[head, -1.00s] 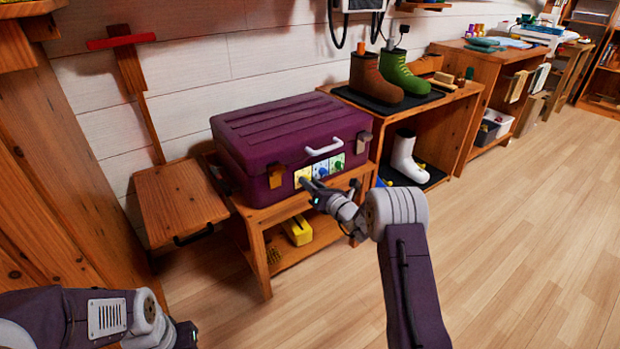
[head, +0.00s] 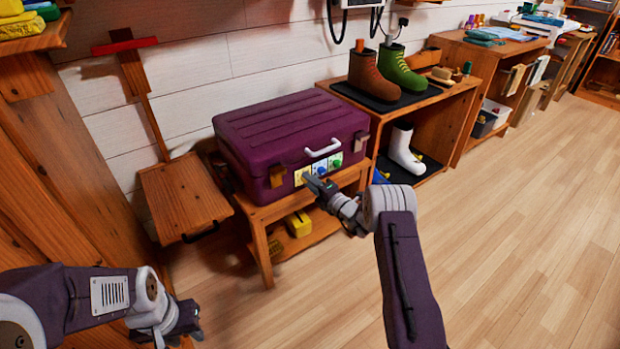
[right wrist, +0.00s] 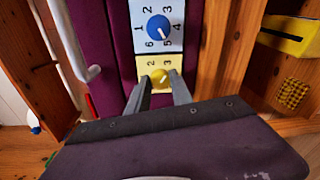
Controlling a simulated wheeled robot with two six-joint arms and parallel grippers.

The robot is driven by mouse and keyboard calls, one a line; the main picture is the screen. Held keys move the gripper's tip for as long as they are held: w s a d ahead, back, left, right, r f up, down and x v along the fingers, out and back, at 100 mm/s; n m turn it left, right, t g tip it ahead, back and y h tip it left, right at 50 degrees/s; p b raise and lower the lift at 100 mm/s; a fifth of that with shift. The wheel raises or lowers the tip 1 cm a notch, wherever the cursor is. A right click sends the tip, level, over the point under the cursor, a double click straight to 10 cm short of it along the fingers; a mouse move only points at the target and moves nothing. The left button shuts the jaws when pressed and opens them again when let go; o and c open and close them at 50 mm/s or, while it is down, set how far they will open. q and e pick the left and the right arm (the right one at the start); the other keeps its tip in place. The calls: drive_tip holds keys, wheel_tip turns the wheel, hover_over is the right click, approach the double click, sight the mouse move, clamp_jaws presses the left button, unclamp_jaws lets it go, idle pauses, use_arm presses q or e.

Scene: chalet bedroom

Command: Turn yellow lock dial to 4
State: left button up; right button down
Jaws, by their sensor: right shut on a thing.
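The purple suitcase (head: 290,130) lies on a low wooden bench, its white handle and lock panels facing me. The yellow lock panel (head: 300,177) is leftmost of the lock panels. In the right wrist view the yellow dial (right wrist: 161,78) sits between the two fingers of my right gripper (right wrist: 161,88), which is shut on it. The fingers hide part of the panel's numbers, and I cannot tell which number the dial points to. In the head view my right gripper (head: 309,180) is at the panel. My left gripper (head: 194,322) is low at left, its jaws unclear.
The blue dial (right wrist: 158,27) is beside the yellow one. The bench (head: 262,215) holds a yellow box (head: 299,223) on its lower shelf. The floor at right is clear.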

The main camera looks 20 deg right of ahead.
drive_tip(key=m+y+p, duration=0.1)
drive_tip(key=m+p, duration=0.2)
drive_tip(key=m, duration=0.7)
drive_tip(key=shift+f, duration=0.15)
drive_tip(key=shift+m, duration=0.4)
drive_tip(key=c, duration=1.1)
unclamp_jaws()
drive_tip(key=shift+c, duration=0.2)
